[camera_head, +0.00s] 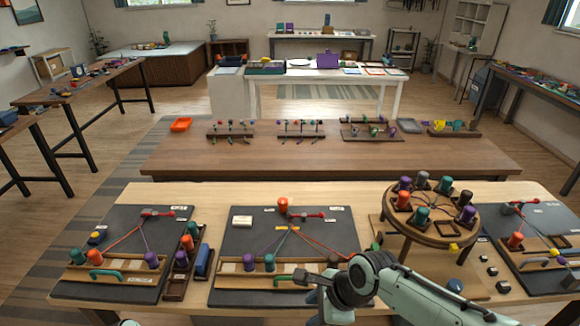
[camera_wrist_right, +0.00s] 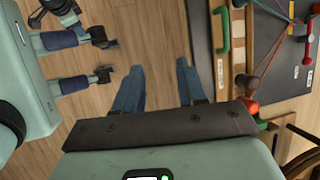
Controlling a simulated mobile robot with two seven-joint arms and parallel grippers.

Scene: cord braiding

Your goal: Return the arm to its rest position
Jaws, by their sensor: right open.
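My right arm (camera_head: 385,285) comes in from the lower right of the head view and reaches the front edge of the near table. In the right wrist view my right gripper (camera_wrist_right: 158,85) has its two blue fingers well apart, with nothing between them. Bare wooden floor shows behind the fingers, so the gripper hangs in front of the table edge. The middle braiding board (camera_head: 235,230) lies just beyond it, with its green handle (camera_wrist_right: 222,30) close to the right finger but apart from it. My left gripper is not clearly seen.
The near table (camera_head: 200,193) also bears a left board (camera_head: 110,225), a right board (camera_head: 540,215) and a round wooden stand (camera_head: 432,228) with several coloured bobbins. The stand is close to my right forearm. The floor (camera_wrist_right: 150,30) beneath the gripper looks clear.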

